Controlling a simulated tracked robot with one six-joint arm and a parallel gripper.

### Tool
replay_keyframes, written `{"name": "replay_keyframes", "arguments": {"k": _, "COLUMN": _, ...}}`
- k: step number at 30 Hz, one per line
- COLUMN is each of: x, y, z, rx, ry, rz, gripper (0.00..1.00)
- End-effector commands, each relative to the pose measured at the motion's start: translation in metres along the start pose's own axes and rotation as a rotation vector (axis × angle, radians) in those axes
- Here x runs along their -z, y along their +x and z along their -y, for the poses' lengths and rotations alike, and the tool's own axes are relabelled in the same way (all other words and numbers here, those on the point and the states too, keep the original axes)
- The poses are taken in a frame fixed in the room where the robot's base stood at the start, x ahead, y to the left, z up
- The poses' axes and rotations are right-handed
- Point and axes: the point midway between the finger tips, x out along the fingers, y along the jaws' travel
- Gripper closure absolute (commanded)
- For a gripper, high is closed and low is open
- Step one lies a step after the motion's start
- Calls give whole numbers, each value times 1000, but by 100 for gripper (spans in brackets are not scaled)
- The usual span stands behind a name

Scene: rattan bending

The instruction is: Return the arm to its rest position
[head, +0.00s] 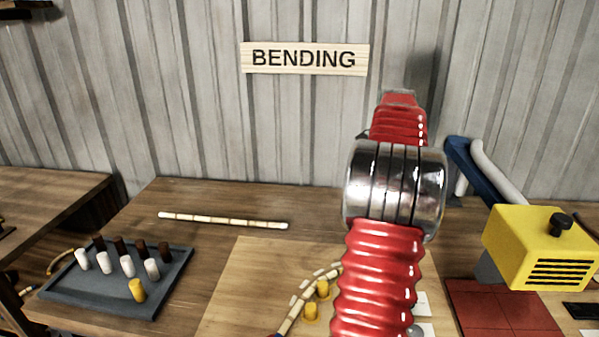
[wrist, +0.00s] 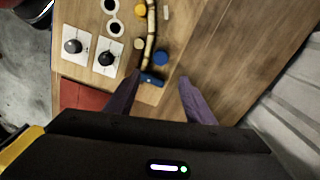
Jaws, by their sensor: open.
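My gripper (wrist: 159,78) shows in the wrist view with its two dark purple fingers spread wide and nothing held between them. The gripper itself is not seen in the head view, where my red arm stands right of centre. Below the fingers in the wrist view, a rattan strip (wrist: 149,45) lies on the light board among pegs. A blue piece (wrist: 152,79) is at the strip's near end.
A straight rattan pole (head: 223,221) lies at the back left of the table. A grey tray (head: 180,283) holds white, brown and yellow pegs. A yellow machine (head: 510,244) stands at the right above a red mat (head: 497,304). Bare table lies between pole and board.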

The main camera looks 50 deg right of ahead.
Motion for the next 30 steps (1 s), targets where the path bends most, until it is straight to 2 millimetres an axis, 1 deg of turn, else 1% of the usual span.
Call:
{"name": "replay_keyframes", "arguments": {"k": 10, "x": 0, "y": 0, "z": 0, "rx": 0, "ry": -11, "rz": 0, "gripper": 51}}
{"name": "replay_keyframes", "arguments": {"k": 16, "x": 2, "y": 0, "z": 6, "rx": 23, "ry": -106, "rz": -12, "gripper": 51}}
{"name": "replay_keyframes", "arguments": {"k": 17, "x": 3, "y": 2, "z": 7, "rx": 26, "ry": -129, "rz": -14, "gripper": 51}}
{"name": "replay_keyframes", "arguments": {"k": 20, "x": 2, "y": 16, "z": 6, "rx": 24, "ry": -213, "rz": -14, "gripper": 51}}
{"name": "replay_keyframes", "arguments": {"k": 21, "x": 2, "y": 24, "z": 4, "rx": 20, "ry": -249, "rz": -12, "gripper": 51}}
{"name": "replay_keyframes", "arguments": {"k": 23, "x": -1, "y": 33, "z": 0, "rx": 16, "ry": -302, "rz": -11, "gripper": 51}}
{"name": "replay_keyframes", "arguments": {"k": 26, "x": -9, "y": 42, "z": -8, "rx": 19, "ry": -396, "rz": -13, "gripper": 51}}
{"name": "replay_keyframes", "arguments": {"k": 29, "x": -28, "y": 45, "z": -15, "rx": 26, "ry": -503, "rz": -19, "gripper": 51}}
{"name": "replay_keyframes", "arguments": {"k": 30, "x": -38, "y": 46, "z": -18, "rx": 29, "ry": -551, "rz": -22, "gripper": 51}}
